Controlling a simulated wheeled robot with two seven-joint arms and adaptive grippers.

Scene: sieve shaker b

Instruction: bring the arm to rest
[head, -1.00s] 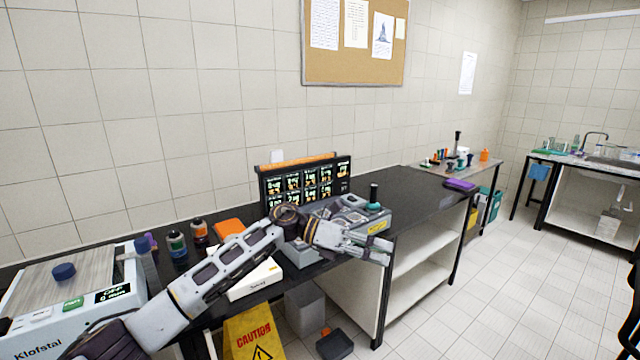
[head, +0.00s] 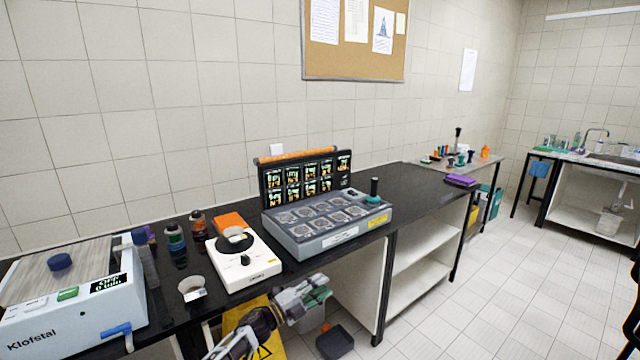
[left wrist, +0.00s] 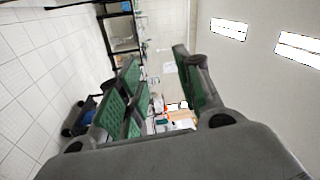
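My left gripper (head: 312,292) hangs in front of the dark bench, below the bench top's front edge. It holds nothing. In the left wrist view the green-padded fingers (left wrist: 156,72) stand apart with free space between them. My left forearm comes up from the bottom of the head view. My right gripper is in neither view.
On the bench (head: 420,196) stand a grey multi-well machine (head: 318,240) with a lit display panel (head: 305,180), a white device (head: 245,270), a small cup (head: 191,290) and a Klofstal machine (head: 75,318). A yellow caution sign (head: 240,318) and a dark bin (head: 335,343) are below.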

